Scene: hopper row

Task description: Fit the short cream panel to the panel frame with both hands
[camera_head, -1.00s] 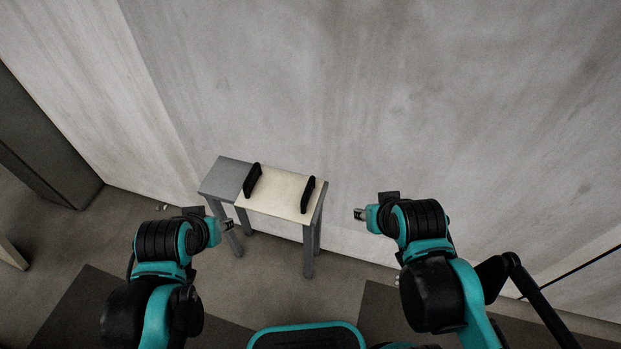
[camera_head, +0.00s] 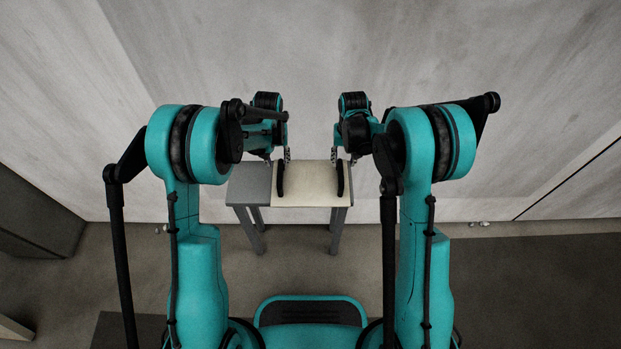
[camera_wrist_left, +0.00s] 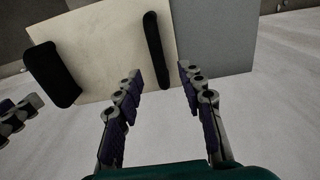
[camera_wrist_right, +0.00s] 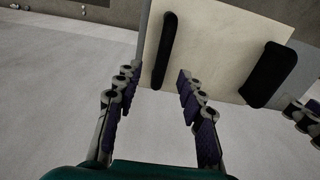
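The short cream panel (camera_head: 311,186) lies flat on a small grey table, with a black handle near each end. The left handle (camera_head: 280,179) and right handle (camera_head: 341,178) stand up from it. My left gripper (camera_head: 277,158) is open and empty at the far edge; in the left wrist view its fingers (camera_wrist_left: 160,74) point toward one handle (camera_wrist_left: 157,50). My right gripper (camera_head: 343,158) is open and empty by the other handle; in the right wrist view its fingers (camera_wrist_right: 158,75) point toward that handle (camera_wrist_right: 165,48). I cannot make out the panel frame.
The grey table (camera_head: 248,184) shows bare top left of the panel. A concrete wall (camera_head: 320,60) rises close behind it. A dark cabinet (camera_head: 35,215) stands at far left. The floor (camera_head: 290,262) in front of the table is clear.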

